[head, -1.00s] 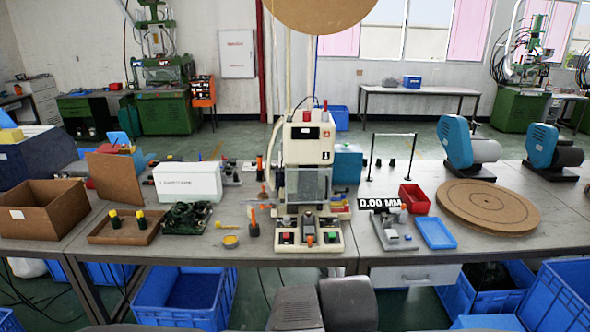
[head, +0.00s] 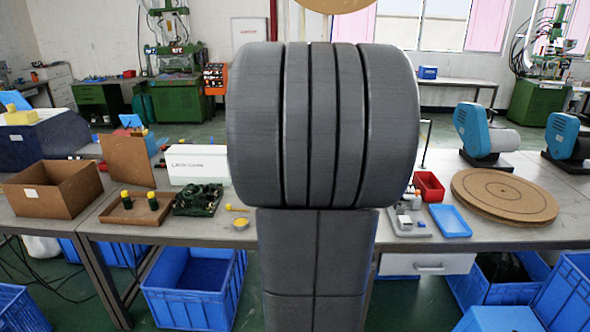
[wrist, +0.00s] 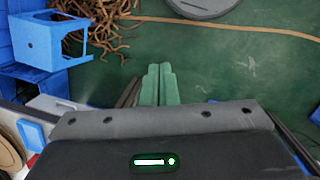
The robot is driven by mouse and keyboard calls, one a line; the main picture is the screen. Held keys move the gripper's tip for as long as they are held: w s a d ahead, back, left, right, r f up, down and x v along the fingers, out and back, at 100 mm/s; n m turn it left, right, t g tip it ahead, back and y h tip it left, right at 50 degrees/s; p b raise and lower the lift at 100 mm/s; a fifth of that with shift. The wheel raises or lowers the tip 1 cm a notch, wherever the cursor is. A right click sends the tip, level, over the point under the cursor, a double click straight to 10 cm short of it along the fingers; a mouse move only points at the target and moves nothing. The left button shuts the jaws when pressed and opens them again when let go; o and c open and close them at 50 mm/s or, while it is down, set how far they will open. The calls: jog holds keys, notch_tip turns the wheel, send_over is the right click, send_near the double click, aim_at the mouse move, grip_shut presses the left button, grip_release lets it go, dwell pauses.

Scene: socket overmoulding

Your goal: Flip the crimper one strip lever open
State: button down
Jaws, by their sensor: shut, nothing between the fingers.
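My arm fills the middle of the head view and hides the cream crimping machine and whatever lever is on it. My gripper is not visible there. In the wrist view my gripper (wrist: 159,72) points out over the green floor with its pale green fingers together and nothing between them. No crimper or strip lever shows in the wrist view.
The grey table carries a cardboard box (head: 54,188), a brown tray (head: 130,212), a white box (head: 196,164), a red bin (head: 429,186), a blue tray (head: 450,222) and a round brown board (head: 503,196). Blue crates (head: 193,300) stand below. Brown strips (wrist: 100,22) lie on the floor.

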jog(key=w+f+n+g+b, duration=0.1)
jog(key=w+f+n, duration=0.1)
jog(key=w+f, duration=0.2)
jog(key=w+f+n+g+h+b, duration=0.1)
jog(key=w+f, duration=0.3)
jog(key=w, duration=0.6)
jog(key=shift+w+a+f+n+b, duration=0.3)
jog(key=shift+a+n+b, duration=0.1)
jog(key=shift+b, duration=0.4)
jog(key=shift+r, duration=0.1)
